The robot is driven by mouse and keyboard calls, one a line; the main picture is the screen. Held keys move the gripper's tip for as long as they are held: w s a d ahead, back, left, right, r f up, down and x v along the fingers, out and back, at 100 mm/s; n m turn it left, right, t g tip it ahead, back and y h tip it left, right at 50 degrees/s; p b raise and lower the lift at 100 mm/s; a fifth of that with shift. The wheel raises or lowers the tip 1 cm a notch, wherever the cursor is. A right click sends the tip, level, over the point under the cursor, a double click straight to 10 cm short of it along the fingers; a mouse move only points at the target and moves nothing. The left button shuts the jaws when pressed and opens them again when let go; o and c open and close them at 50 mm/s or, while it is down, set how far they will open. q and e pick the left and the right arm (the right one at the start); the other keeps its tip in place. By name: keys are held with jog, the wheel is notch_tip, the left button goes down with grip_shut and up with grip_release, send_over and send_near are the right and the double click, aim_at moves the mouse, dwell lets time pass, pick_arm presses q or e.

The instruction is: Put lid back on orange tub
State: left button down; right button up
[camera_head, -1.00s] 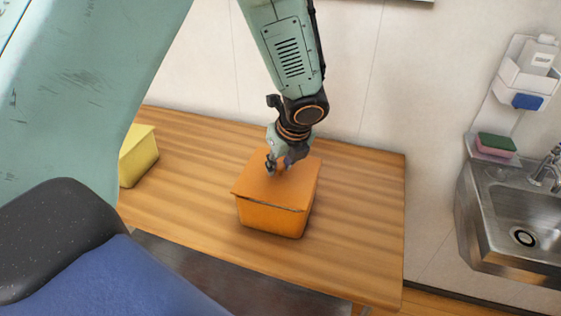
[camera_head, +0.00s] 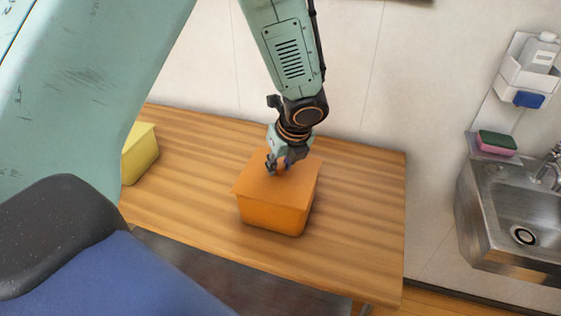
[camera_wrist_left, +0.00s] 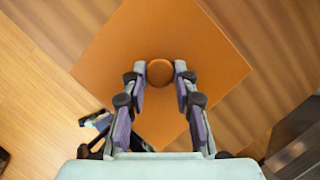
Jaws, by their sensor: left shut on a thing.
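The orange tub (camera_head: 272,217) stands on the wooden table. Its orange lid (camera_head: 262,187) lies on top of it, level and lined up with the rim as far as I can see. In the left wrist view the lid (camera_wrist_left: 205,50) is a flat square with a round knob (camera_wrist_left: 160,72) in its middle. My left gripper (camera_head: 279,168) is over the lid, its fingers shut on the knob. The fingers (camera_wrist_left: 160,76) show on both sides of the knob. The tub's far sides are hidden. My right gripper does not show.
A yellow tub (camera_head: 140,155) stands on the table at the left, partly behind my arm. The wooden table (camera_head: 365,210) is clear to the right of the orange tub. A steel sink (camera_head: 480,215) with a sponge (camera_head: 497,141) is on the right.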

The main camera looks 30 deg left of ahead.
pick_arm(q)
jog(key=shift+f, duration=0.15)
dwell(0.6)
jog(key=c, duration=1)
grip_release()
jog(key=shift+o, duration=0.2)
jog(key=o, duration=0.5)
jog(key=shift+r+p, duration=3.6)
jog(key=shift+p, duration=0.2)
